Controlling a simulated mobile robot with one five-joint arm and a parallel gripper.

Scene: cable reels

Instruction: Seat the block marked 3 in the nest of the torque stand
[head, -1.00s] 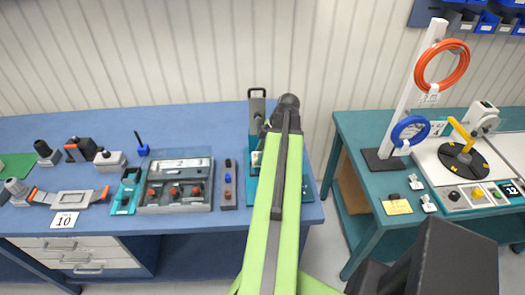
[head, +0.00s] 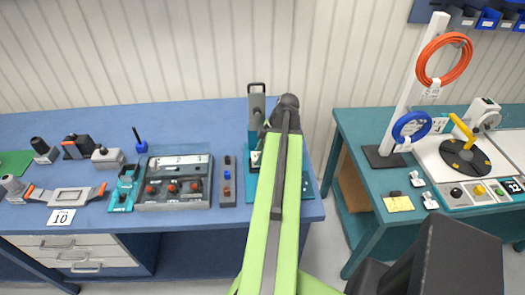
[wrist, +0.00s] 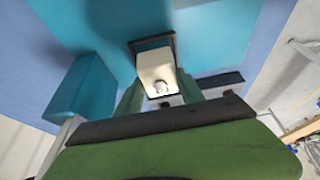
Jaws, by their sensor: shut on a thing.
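A cream block (wrist: 157,70) is between the fingers of my gripper (wrist: 160,95) in the wrist view. A dark mark shows on its near face, but I cannot read it for sure. The block's far end meets a dark square frame (wrist: 168,38) on a teal surface; I cannot tell how deep it sits. In the head view the teal torque stand (head: 256,105) with its grey top handle is at the right end of the blue bench. My green arm reaches over it and hides my gripper and most of the stand's base (head: 308,185).
Left of the stand are a narrow grey strip with coloured buttons (head: 227,187), a grey tray with red knobs (head: 145,200) and a teal fixture (head: 122,193). A gap separates the blue bench from a teal table (head: 370,235) with reels. A teal block (wrist: 82,88) stands left in the wrist view.

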